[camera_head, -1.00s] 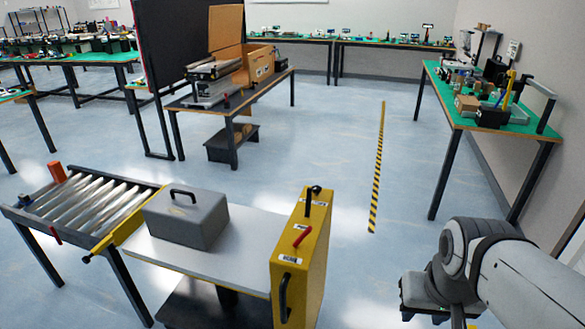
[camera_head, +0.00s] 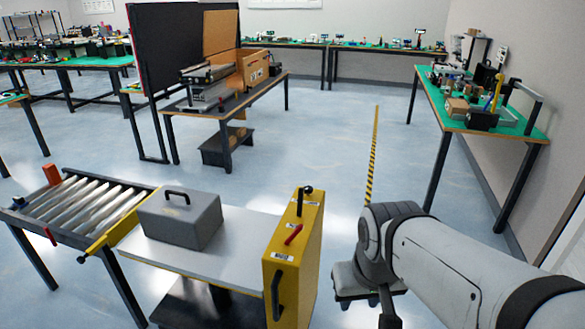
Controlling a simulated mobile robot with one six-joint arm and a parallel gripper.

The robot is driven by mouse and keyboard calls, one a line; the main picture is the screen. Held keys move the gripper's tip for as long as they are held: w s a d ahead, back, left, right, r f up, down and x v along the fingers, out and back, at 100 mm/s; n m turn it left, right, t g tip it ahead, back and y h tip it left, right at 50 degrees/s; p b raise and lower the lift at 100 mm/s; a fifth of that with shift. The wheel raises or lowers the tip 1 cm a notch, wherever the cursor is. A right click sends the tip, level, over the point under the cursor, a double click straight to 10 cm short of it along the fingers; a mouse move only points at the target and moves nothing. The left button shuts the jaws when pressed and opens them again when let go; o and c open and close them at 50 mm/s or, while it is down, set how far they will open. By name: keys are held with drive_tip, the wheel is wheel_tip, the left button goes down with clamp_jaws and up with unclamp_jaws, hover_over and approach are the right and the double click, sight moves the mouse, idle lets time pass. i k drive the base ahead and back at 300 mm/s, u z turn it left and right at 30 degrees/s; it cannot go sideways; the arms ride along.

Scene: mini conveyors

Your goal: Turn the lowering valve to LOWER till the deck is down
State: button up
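The yellow control column (camera_head: 305,250) stands at the right end of a raised white deck (camera_head: 240,235). I cannot tell for certain which one is the lowering valve. A black handle (camera_head: 276,294) is on the column's near face. A grey box with a black handle (camera_head: 180,220) sits on the deck. My gripper (camera_head: 388,312) is at the lower right, right of the column and apart from it, mostly hidden; its fingers are not clear.
A roller conveyor (camera_head: 80,205) with an orange block (camera_head: 52,174) stands left of the deck. A dark table (camera_head: 262,92) with cartons is behind, and a green bench (camera_head: 465,115) at the right. The floor between is clear, with a striped line (camera_head: 372,150).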

sight(308, 189)
drive_tip(key=z, duration=0.05)
drive_tip(key=i, duration=0.95)
drive_tip(key=u, duration=0.1)
